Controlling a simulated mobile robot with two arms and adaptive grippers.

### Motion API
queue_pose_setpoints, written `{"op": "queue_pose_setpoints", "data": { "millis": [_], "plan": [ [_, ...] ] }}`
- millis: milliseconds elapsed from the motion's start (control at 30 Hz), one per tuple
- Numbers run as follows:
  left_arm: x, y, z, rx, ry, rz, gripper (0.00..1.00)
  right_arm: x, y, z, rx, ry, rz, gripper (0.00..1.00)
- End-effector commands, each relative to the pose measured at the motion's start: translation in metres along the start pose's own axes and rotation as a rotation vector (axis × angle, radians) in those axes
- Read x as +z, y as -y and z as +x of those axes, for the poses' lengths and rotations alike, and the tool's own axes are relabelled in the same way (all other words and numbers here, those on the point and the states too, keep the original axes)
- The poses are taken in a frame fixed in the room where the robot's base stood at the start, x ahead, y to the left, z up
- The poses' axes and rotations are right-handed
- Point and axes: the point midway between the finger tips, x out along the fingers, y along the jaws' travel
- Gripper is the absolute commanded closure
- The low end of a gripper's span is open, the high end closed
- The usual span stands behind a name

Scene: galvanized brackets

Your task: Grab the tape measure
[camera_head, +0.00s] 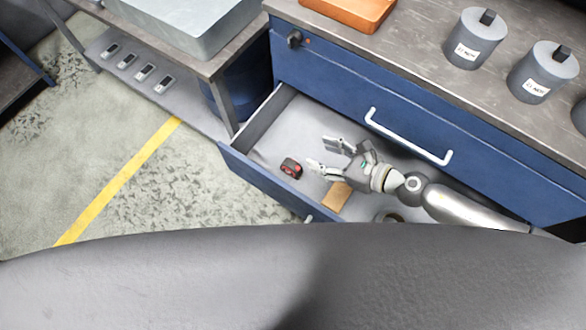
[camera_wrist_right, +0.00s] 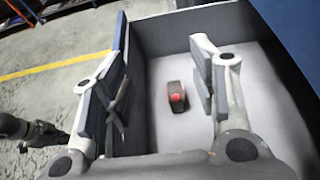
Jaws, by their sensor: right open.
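A small black and red tape measure (camera_head: 291,168) lies on the grey floor of an open drawer (camera_head: 262,160) in the head view, towards its left end. My right gripper (camera_head: 317,153) is open and empty, just right of the tape measure, reaching in over the drawer with its fingers pointing left. In the right wrist view the tape measure (camera_wrist_right: 177,96) lies ahead, between the two spread fingers (camera_wrist_right: 160,85) as seen from there, and apart from them.
A tan flat piece (camera_head: 337,197) and a partly hidden round thing (camera_head: 389,216) lie in the drawer. Above is a shut blue drawer with a white handle (camera_head: 408,136). Grey lidded canisters (camera_head: 474,40) and an orange tray (camera_head: 352,10) stand on the worktop.

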Motion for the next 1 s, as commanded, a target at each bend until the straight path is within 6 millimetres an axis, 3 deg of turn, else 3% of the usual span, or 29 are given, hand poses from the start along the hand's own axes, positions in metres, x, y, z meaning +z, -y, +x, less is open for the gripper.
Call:
{"op": "queue_pose_setpoints", "data": {
  "millis": [33, 500, 700, 867, 1000],
  "plan": [
    [0.002, 0.0, 0.018, 0.0, 0.0, 0.0, 1.0, -0.017, 0.0, 0.007, 0.0, 0.0, 0.0, 0.46],
    [0.012, -0.003, 0.129, 0.001, -0.001, 0.0, 1.0, -0.12, -0.001, 0.05, -0.001, 0.0, 0.0, 0.46],
    [0.014, -0.003, 0.147, 0.001, 0.0, 0.0, 1.0, -0.136, -0.001, 0.056, -0.001, 0.0, 0.0, 0.46],
    [0.014, -0.003, 0.144, 0.001, 0.001, 0.0, 1.0, -0.135, -0.001, 0.066, -0.001, 0.002, 0.001, 0.46],
    [0.013, -0.003, 0.138, 0.001, 0.001, 0.0, 1.0, -0.133, -0.001, 0.086, 0.0, 0.003, 0.0, 0.46]
  ]
}}
